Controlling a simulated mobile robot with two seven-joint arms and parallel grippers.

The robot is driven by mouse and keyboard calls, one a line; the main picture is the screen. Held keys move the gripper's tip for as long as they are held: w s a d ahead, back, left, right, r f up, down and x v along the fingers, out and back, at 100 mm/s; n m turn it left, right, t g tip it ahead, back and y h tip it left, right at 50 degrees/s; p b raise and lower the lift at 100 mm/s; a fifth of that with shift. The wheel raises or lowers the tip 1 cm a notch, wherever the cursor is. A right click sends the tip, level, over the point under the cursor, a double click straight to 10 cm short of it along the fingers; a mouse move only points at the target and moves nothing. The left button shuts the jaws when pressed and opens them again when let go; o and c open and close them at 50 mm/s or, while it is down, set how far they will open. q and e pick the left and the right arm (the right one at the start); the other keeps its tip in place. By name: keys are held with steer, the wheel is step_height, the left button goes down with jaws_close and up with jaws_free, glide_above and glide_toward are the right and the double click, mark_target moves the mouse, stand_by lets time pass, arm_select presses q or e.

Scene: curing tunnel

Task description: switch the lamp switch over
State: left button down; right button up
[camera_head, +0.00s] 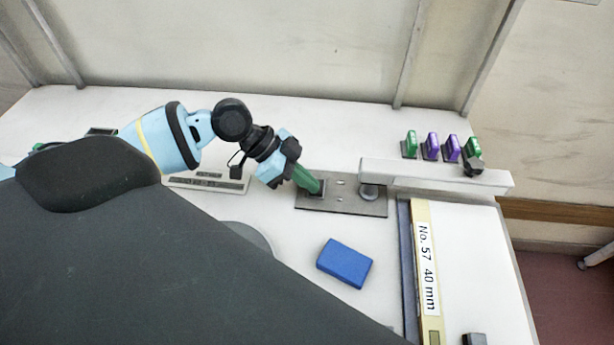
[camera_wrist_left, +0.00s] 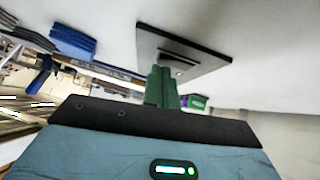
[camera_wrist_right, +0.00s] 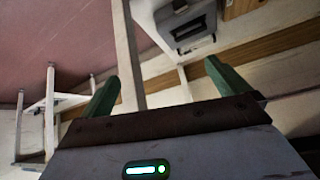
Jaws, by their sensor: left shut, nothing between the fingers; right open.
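A grey metal plate (camera_head: 340,208) lies on the white worktop, with a dark switch-like part at its left end. I take this part to be the lamp switch, but the fingers hide most of it. My left gripper (camera_head: 315,185) is shut and empty, its green fingertips over that end of the plate. My right gripper (camera_wrist_right: 160,85) is open and empty, away from the plate.
A blue block (camera_head: 344,263) lies in front of the plate. A raised white rail (camera_head: 440,177) runs to its right, with several green and purple switch-like pieces (camera_head: 432,147) behind. A labelled cream strip (camera_head: 427,270) lies at the right. A low panel (camera_head: 208,182) lies to the left.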

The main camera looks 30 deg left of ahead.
arm_select(q)
steer(key=shift+s+f, duration=0.1)
steer(key=shift+f, duration=0.15)
steer(key=shift+w+a+r, duration=0.25)
steer(key=shift+w+a, duration=0.05)
steer(key=shift+w, duration=0.4)
arm_select(e)
steer(key=shift+s, duration=0.1)
